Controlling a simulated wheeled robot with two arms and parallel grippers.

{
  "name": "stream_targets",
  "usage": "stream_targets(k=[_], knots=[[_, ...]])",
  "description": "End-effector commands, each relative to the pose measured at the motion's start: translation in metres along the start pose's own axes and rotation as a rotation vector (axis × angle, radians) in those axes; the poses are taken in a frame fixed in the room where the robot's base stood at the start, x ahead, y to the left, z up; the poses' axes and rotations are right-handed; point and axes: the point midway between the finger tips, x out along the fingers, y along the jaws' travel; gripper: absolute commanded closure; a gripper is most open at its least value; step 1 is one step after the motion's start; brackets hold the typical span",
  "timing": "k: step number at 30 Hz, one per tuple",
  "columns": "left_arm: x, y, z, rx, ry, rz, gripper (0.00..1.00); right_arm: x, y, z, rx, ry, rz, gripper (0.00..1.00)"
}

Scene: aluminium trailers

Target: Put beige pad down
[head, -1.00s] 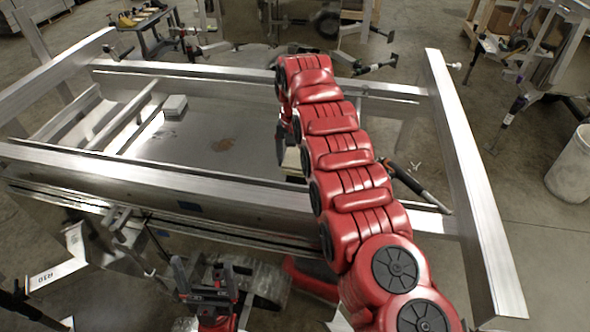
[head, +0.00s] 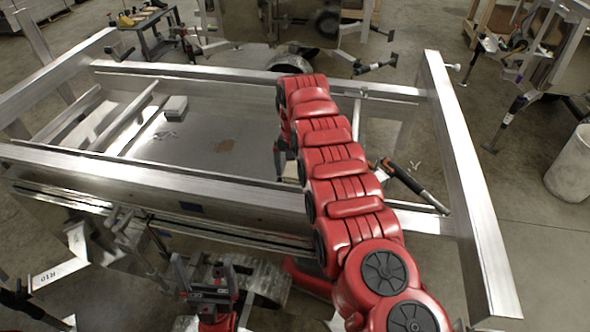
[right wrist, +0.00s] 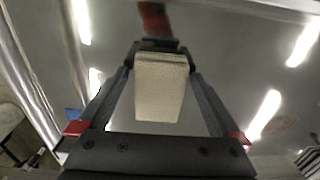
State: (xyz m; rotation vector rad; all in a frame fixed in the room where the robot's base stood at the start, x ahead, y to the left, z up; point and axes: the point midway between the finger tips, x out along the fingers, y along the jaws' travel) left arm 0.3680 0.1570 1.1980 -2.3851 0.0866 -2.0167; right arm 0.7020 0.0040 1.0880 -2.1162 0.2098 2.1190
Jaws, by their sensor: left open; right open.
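The beige pad (right wrist: 160,95) is a pale block between the two fingers of my right gripper (right wrist: 163,50) in the right wrist view, over a shiny metal surface. The jaws are open; whether the pad still touches a finger or rests fully on the metal I cannot tell. In the head view my right gripper (head: 280,158) is mostly hidden behind my red right arm, low at the trailer's metal sheet (head: 215,155), and only a sliver of the pad (head: 291,172) shows. My left gripper (head: 205,272) is open and empty in front of the trailer's near rail.
The near rail (head: 130,178) and right-hand beam (head: 468,190) of the aluminium trailer border the work area. A light grey block (head: 175,105) lies on the sheet at the left. An orange-and-black tool (head: 415,185) lies by the right end. The sheet's middle is free.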

Motion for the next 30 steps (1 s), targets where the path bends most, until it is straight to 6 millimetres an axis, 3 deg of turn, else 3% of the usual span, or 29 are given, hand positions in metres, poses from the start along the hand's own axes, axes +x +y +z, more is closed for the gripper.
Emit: stream_targets(k=[4,13,15,18,24,30], knots=[[-0.007,0.000,0.001,0.000,0.000,0.000,0.05,-0.010,-0.001,-0.001,0.000,0.004,-0.002,0.00],[-0.022,0.001,0.004,0.000,0.000,0.000,0.05,-0.051,0.001,-0.002,0.000,0.007,-0.003,0.00],[0.002,0.000,0.000,0.000,0.000,0.000,0.05,-0.074,0.001,0.000,0.000,0.000,0.000,0.00],[0.015,-0.001,-0.003,0.000,0.000,0.000,0.05,-0.088,0.001,0.000,0.000,0.000,0.001,0.00],[0.038,-0.002,-0.006,0.000,0.000,0.000,0.05,-0.112,0.000,0.000,0.000,0.002,0.000,0.00],[0.050,-0.003,-0.008,0.000,0.000,0.000,0.05,-0.122,0.000,0.001,0.000,-0.001,0.001,0.00]])
